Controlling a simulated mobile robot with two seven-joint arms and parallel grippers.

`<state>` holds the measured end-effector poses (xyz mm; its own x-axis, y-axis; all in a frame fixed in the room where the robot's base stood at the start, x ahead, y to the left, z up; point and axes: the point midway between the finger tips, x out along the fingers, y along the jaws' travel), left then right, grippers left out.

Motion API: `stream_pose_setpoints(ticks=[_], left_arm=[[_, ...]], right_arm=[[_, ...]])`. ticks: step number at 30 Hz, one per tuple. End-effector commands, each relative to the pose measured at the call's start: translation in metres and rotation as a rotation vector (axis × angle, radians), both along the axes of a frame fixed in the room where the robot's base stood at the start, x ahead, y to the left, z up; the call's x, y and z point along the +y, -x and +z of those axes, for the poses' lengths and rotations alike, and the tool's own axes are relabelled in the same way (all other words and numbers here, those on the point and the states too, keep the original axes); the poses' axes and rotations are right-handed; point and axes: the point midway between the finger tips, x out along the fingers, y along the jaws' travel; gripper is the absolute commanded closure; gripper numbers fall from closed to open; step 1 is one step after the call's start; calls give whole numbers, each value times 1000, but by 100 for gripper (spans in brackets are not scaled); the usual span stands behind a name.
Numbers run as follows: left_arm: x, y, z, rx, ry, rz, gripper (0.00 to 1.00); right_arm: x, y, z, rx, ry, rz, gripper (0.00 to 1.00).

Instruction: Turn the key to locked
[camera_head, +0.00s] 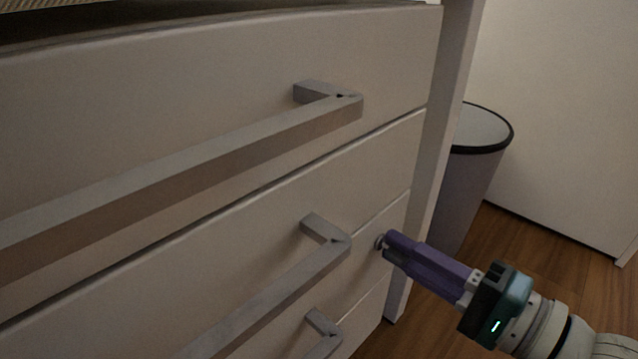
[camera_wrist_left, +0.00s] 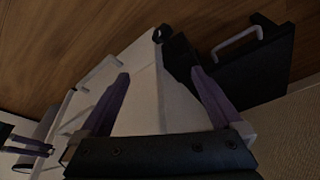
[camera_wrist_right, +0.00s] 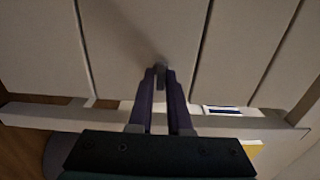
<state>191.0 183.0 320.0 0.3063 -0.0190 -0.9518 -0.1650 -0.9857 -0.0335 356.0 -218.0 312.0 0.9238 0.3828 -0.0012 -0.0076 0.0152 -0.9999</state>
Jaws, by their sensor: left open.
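The key (camera_head: 379,242) is a small grey metal piece on the front of a pale drawer cabinet, to the right of the middle handle. My right gripper (camera_head: 387,243) has its purple fingertips at it. In the right wrist view, the key (camera_wrist_right: 161,71) sits between the nearly closed fingertips (camera_wrist_right: 162,75), which hide much of it. Its turn angle and any lock marking cannot be made out. My left gripper (camera_wrist_left: 163,82) is open and empty, with its fingers wide apart; it is out of the head view.
Long grey bar handles, upper (camera_head: 190,165) and middle (camera_head: 275,295), stick out from the drawers left of the key. A dark-rimmed bin (camera_head: 470,175) stands right of the cabinet on a wooden floor (camera_head: 540,250). A black cabinet (camera_wrist_left: 250,70) shows in the left wrist view.

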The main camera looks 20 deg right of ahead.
Motion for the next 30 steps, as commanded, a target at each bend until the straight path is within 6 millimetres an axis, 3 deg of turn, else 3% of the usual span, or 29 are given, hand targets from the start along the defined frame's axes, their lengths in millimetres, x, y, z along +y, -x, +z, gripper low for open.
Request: stream_pose_setpoints(ticks=[6, 16, 30], left_arm=[[0, 0, 0, 0, 0, 0, 0], [0, 0, 4, 0, 0, 0, 0], [0, 0, 26, 0, 0, 0, 0]], right_arm=[[0, 0, 0, -1, 1, 0, 59], [-3, 7, 1, 0, 2, -1, 59], [-34, 83, 1, 2, 3, 0, 59]])
